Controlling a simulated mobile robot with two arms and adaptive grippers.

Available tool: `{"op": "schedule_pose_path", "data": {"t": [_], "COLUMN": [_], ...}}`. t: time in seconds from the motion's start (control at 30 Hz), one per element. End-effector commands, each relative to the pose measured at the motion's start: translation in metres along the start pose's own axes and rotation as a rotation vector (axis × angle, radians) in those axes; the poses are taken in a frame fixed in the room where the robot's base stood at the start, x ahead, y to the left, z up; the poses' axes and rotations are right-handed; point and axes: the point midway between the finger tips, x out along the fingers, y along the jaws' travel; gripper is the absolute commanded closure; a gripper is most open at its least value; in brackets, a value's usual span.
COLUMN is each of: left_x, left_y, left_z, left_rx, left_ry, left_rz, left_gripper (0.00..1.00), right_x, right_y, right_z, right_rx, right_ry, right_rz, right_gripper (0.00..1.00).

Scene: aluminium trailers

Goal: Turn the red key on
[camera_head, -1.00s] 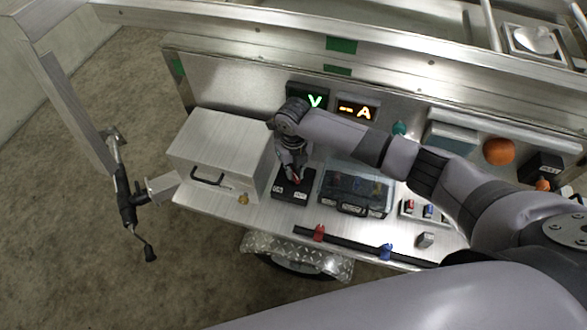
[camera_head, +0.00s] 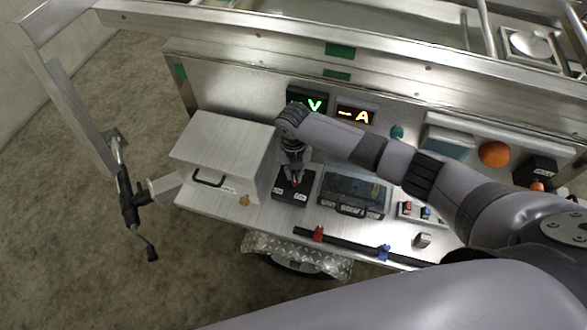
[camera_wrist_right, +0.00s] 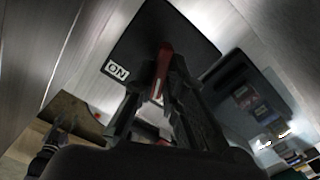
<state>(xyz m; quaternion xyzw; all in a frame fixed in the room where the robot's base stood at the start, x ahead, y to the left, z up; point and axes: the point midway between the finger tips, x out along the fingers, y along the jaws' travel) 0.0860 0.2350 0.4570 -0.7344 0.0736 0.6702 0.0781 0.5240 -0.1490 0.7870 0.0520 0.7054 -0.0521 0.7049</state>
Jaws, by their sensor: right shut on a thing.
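The red key (camera_wrist_right: 164,62) stands on a black switch box (camera_head: 285,191) on the metal shelf. In the right wrist view the black box (camera_wrist_right: 190,35) carries a white "ON" label (camera_wrist_right: 117,70) to the left of the key. My right gripper (camera_head: 294,181) points down over the box and is shut on the red key, with its fingers (camera_wrist_right: 160,100) on either side of it. The gripper hides part of the key in the head view. My left gripper is not in view.
A metal box with a handle (camera_head: 222,150) stands left of the switch box. A clear-lidded case (camera_head: 354,190) stands close on its right. Displays (camera_head: 356,114) are on the panel behind. A black bar with red and blue clamps (camera_head: 350,243) lies in front.

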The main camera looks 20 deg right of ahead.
Motion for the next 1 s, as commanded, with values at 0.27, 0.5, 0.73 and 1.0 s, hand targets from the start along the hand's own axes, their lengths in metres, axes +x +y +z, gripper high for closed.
{"op": "schedule_pose_path", "data": {"t": [0.27,0.5,0.73,1.0], "left_x": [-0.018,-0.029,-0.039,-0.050], "left_y": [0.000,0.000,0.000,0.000], "left_z": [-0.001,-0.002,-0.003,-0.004], "left_rx": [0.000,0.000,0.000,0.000], "left_ry": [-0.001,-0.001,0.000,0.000], "left_rz": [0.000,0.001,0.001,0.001], "left_gripper": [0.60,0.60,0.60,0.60], "right_x": [-0.003,-0.003,-0.003,-0.003], "right_y": [0.000,0.001,0.001,0.000], "right_z": [0.000,0.000,0.001,0.001], "right_rx": [0.267,0.494,0.712,0.954], "right_ry": [0.000,0.000,-0.001,-0.001], "right_rz": [0.001,0.002,0.002,0.001], "right_gripper": [1.00,1.00,1.00,1.00]}}
